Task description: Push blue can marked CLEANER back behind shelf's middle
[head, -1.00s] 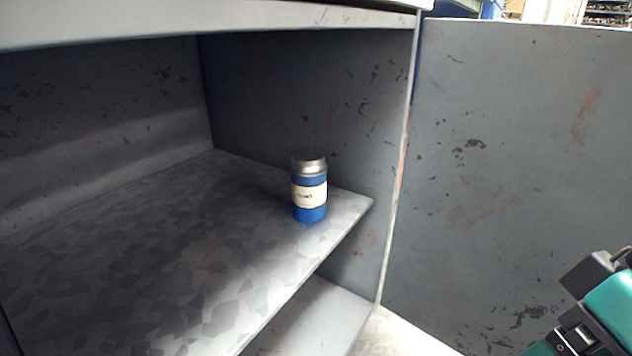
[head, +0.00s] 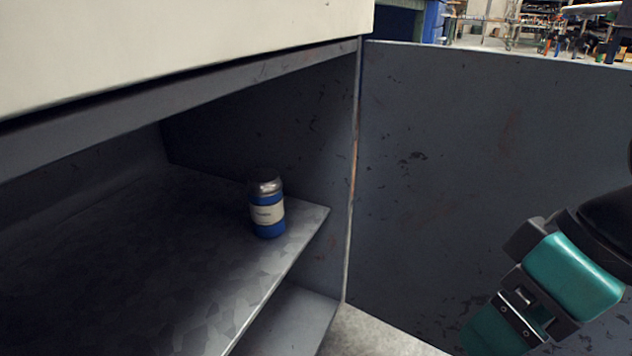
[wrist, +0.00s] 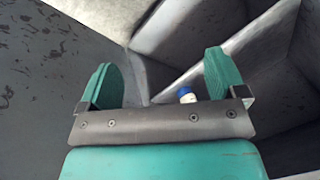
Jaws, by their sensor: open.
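The blue can (head: 267,210) with a pale label and a silver top stands upright on the metal shelf (head: 215,290), close to its front edge and near the right end. The label's print is too small to read. In the wrist view the can (wrist: 187,95) shows small, beyond my gripper (wrist: 165,80) and partly hidden by its body. The gripper's two green fingers are spread wide with nothing between them. In the head view my arm is at the lower right, outside the cabinet and apart from the can; the fingertips are not clear there.
The shelf is inside a grey cabinet with a side wall (head: 300,150) right of the can. An open door panel (head: 450,170) stands to the right. A lower shelf (head: 290,315) lies beneath. The shelf left of and behind the can is bare.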

